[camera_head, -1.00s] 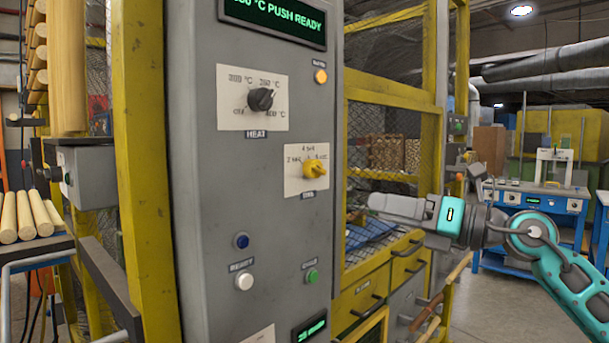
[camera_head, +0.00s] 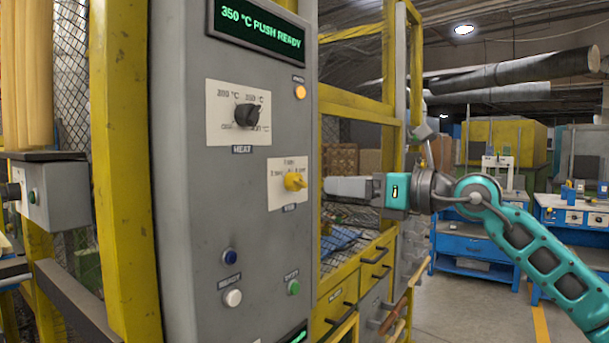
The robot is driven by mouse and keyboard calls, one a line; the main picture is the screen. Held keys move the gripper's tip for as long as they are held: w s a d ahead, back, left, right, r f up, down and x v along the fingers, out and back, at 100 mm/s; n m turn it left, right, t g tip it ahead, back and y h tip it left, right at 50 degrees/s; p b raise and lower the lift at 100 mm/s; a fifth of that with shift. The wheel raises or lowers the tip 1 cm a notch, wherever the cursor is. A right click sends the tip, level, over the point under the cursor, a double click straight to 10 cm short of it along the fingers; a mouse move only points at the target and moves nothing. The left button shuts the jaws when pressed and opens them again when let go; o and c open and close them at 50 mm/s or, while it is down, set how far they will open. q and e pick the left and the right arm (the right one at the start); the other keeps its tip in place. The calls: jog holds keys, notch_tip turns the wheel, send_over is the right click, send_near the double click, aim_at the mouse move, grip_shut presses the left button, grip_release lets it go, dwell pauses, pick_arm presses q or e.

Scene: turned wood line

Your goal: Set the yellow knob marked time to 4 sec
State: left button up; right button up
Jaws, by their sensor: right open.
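The yellow knob (camera_head: 294,182) sits on a white scale plate (camera_head: 275,187) on the grey cabinet front. The plate's lettering and the label below it are too small to read surely, and I cannot tell which mark the knob points to. My right gripper (camera_head: 332,188) is just right of the knob at about its height, with its fingers toward the cabinet. It looks apart from the knob, and the gap between its fingers does not show from this side. My left gripper is not in view.
Above is a black knob (camera_head: 246,115) marked HEAT. A display (camera_head: 257,27) reads 350 °C PUSH READY. An amber lamp (camera_head: 299,92) and blue (camera_head: 230,256), white (camera_head: 232,298) and green (camera_head: 293,287) buttons are on the cabinet (camera_head: 190,200). A yellow mesh frame (camera_head: 360,107) stands behind.

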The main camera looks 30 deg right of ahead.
aim_at(304, 181)
jog(key=p+x, duration=0.4)
jog(key=x, duration=0.5)
jog(key=shift+w+p, duration=0.15)
jog(key=shift+p, duration=0.2)
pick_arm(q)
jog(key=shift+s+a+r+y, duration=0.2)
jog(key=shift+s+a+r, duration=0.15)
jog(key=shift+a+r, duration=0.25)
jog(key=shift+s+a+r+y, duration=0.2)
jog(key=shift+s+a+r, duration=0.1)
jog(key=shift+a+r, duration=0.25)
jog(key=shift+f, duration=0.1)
pick_arm(e)
jog(key=shift+c, duration=0.5)
jog(key=c, duration=0.9)
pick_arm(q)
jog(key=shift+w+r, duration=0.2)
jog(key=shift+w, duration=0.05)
pick_arm(e)
jog(key=shift+c, duration=0.2)
